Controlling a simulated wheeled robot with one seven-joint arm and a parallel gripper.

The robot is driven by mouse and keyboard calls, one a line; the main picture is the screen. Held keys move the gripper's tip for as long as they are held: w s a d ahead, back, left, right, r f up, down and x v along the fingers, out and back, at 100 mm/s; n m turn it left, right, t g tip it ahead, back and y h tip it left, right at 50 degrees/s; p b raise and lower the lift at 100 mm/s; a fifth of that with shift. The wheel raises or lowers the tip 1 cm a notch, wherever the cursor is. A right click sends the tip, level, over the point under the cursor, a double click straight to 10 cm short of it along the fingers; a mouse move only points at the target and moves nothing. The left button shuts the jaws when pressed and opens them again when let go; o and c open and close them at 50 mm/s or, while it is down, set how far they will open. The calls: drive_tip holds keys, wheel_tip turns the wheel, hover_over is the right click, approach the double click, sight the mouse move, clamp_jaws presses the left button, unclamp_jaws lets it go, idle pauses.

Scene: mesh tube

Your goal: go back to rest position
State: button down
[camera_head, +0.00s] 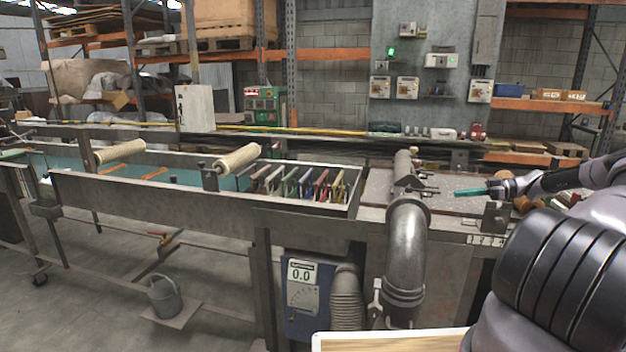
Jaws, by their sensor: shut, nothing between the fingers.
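My gripper (470,192) shows at the right, at the end of my arm, which reaches in from the right edge. Its teal fingers point left and are shut with nothing between them. They are over the pale worktop (455,180) on the right part of the workbench, just right of the grey pipe. I cannot tell how high the fingers are above the worktop.
A thick grey pipe (407,250) rises along the bench front, left of my gripper. A rack with several coloured clamps (305,184) lies further left, beside a cream roller (237,158). A blue box with a 0.0 display (301,272) hangs below. A wall panel with electrical boxes (408,88) stands behind.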

drive_tip(key=s+a+r+m+g+h, duration=0.25)
drive_tip(key=s+a+r+h, duration=0.25)
drive_tip(key=a+r, duration=0.5)
drive_tip(key=s+a+r+m+g+h, duration=0.2)
drive_tip(key=s+a+r+m+h, duration=0.15)
drive_tip(key=a+r, duration=0.55)
drive_tip(key=s+a+r+m+t+h, duration=0.2)
drive_tip(key=s+a+r+m, duration=0.15)
drive_tip(key=s, duration=0.35)
drive_tip(key=s+a+r+m+t+h, duration=0.1)
drive_tip(key=s+a+r+m+h, duration=0.2)
drive_tip(key=s+r, duration=0.35)
drive_tip(key=s+r+m+t, duration=0.2)
drive_tip(key=s+m+t, duration=0.2)
drive_tip(key=s, duration=1.2)
drive_tip(key=shift+s+a+m+t, duration=0.15)
drive_tip(key=shift+a+m+t, duration=0.2)
drive_tip(key=shift+m, duration=0.9)
drive_tip(key=shift+y, duration=0.25)
